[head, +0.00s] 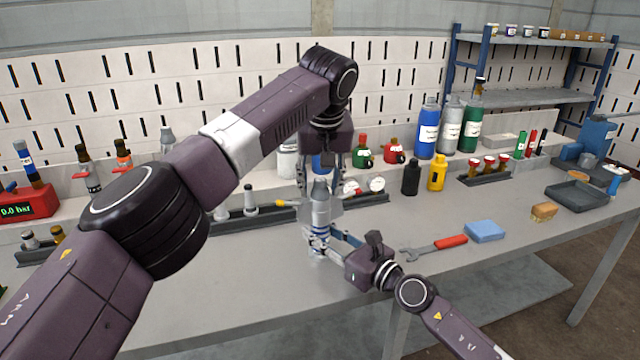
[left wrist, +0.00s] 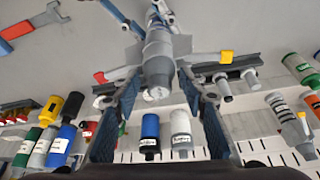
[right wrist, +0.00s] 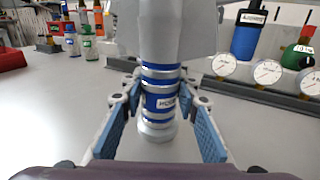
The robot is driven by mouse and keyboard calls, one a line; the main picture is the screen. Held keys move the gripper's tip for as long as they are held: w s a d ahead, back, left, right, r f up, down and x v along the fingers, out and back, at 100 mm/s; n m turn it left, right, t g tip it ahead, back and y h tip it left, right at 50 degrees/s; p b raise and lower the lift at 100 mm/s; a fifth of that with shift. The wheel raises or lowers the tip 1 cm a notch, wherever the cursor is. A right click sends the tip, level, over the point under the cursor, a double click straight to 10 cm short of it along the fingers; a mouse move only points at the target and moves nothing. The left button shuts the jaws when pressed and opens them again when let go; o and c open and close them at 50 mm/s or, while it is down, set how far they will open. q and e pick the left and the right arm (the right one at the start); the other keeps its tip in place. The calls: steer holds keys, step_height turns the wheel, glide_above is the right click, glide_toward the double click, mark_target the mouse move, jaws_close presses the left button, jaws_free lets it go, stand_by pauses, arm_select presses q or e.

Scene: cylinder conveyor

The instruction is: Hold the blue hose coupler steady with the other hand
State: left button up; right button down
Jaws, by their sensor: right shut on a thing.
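The blue hose coupler (head: 317,238) is a silver cylinder with blue bands, upright near the table's front edge. My right gripper (head: 322,236) is shut on the coupler from the side, with one finger on each flank. My left gripper (head: 320,186) points down from above. In the left wrist view its fingers (left wrist: 165,98) are spread, with the grey piece (left wrist: 158,68) between them and gaps beside it.
A rack with grey fittings and gauges (head: 377,185) lies just behind. A red-handled wrench (head: 450,243) and a blue sponge (head: 485,230) lie to the right. Bottles (head: 428,135) stand at the back. The table's front left is clear.

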arm_select(q)
steer(key=shift+o, duration=0.8)
